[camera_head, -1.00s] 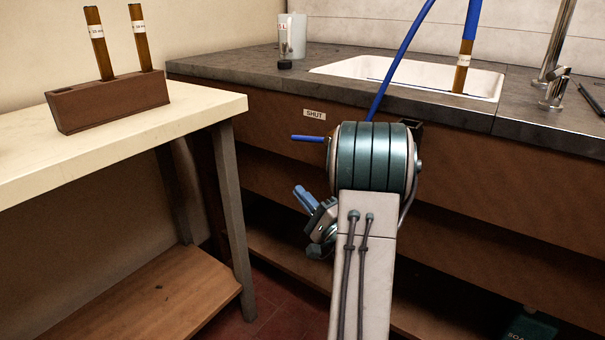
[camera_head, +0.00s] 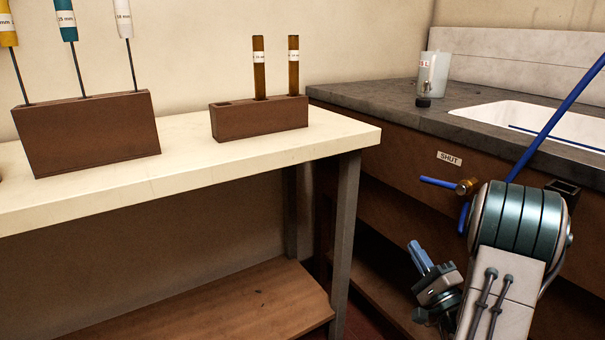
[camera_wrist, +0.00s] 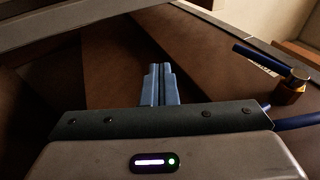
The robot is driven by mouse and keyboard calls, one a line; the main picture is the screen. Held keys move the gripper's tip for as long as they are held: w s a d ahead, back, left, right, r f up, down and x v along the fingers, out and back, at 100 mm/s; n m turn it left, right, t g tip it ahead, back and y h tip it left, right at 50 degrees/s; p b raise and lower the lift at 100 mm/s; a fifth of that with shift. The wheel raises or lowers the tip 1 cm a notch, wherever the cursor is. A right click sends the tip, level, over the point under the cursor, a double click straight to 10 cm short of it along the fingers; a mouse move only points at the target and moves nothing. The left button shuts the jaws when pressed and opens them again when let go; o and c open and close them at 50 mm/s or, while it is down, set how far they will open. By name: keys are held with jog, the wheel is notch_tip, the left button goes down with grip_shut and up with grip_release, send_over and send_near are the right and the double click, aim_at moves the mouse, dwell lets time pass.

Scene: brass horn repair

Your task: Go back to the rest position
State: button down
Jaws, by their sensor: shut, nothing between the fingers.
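My gripper (camera_head: 418,249) is at the lower right in the head view, in front of the brown sink cabinet and below the counter. Its blue fingers are shut with nothing between them, and they also show in the wrist view (camera_wrist: 159,72). My arm is folded, with the gripper pointing up and to the left. The fingers are apart from the table and the cabinet front.
A cream table (camera_head: 250,158) at left holds a rack with two brown tubes (camera_head: 262,118) and a rack with tipped rods (camera_head: 85,132). The dark counter (camera_head: 400,108) carries a jug (camera_head: 433,75) and a white sink (camera_head: 490,118). A blue-handled valve (camera_head: 438,183) juts out beside the "SHUT" label (camera_head: 450,158).

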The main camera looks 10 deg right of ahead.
jog(key=a+r+n+g+y+p, duration=0.4)
jog(key=a+r+y+p, duration=0.25)
jog(key=a+r, duration=0.25)
jog(key=s+a+r+n+g+y+p, duration=0.1)
jog(key=s+a+r+n+g+p, duration=0.3)
jog(key=s+a+r+g+p, duration=0.45)
jog(key=s+a+r+n+g+y+p, duration=0.1)
jog(key=s+a+r+n+g+p, duration=0.35)
jog(key=a+g+p, duration=0.5)
jog(key=s+r+n+h+p, duration=0.2)
jog(key=s+r+h+p, duration=0.4)
jog(key=d+r+n+t+h+p, duration=0.1)
jog(key=d+r+h+p, duration=0.2)
jog(key=r+p, duration=0.2)
jog(key=d+r+n+t+h+p, duration=0.1)
jog(key=d+r+h+p, duration=0.1)
jog(key=r+h+p, duration=0.2)
notch_tip(320, 180, up, 4)
jog(key=shift+s+d+f+t+p, duration=0.15)
jog(key=shift+s+d+t+p, duration=0.2)
jog(key=shift+p, duration=0.2)
